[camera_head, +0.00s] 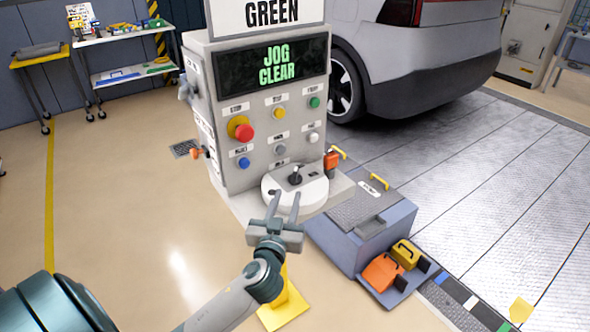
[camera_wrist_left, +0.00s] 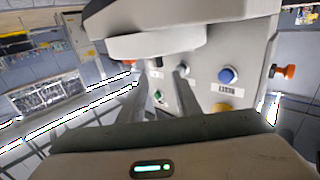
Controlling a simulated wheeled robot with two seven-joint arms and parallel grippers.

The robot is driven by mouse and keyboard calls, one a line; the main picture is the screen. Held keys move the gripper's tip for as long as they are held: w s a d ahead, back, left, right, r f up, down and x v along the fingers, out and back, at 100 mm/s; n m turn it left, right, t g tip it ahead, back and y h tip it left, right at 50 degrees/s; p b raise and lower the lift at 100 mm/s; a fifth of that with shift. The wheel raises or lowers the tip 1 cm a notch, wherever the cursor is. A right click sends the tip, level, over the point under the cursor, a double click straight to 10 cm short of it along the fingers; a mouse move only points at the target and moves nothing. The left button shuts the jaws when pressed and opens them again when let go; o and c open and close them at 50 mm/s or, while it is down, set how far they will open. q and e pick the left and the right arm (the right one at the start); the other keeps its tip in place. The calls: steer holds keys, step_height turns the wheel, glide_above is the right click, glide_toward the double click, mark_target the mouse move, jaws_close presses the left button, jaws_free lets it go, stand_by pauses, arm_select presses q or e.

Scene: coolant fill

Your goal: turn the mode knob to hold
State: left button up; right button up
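The grey control console (camera_head: 225,85) stands upright; its screen (camera_head: 277,66) reads "JOG CLEAR" in green. Its front has a red mushroom button (camera_head: 243,131) on a yellow collar, a blue button (camera_head: 244,162), a grey round control (camera_head: 280,150) and other coloured buttons. A grey knob-like part (camera_head: 184,88) sticks out of its left side. I cannot tell which control is the mode knob; labels are unreadable. My left gripper (camera_head: 284,194) is open and empty before the round joystick base (camera_head: 312,192). In the left wrist view its fingers (camera_wrist_left: 158,75) are apart. My right gripper is out of view.
A black joystick (camera_head: 296,174) stands on the round base. A grey-blue box (camera_head: 345,248) with an orange and a yellow item (camera_head: 406,252) in front stands right of my gripper. An orange handle (camera_head: 200,153) juts from the console's left side.

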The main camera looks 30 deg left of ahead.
mark_target(293, 177)
arm_select(q)
steer(key=p+x, duration=0.3)
steer(key=x, duration=0.7)
steer(key=shift+a+r, duration=0.1)
steer(key=shift+r, duration=0.05)
steer(key=shift+x, duration=0.9)
steer(key=shift+c, duration=0.2)
jaws_close()
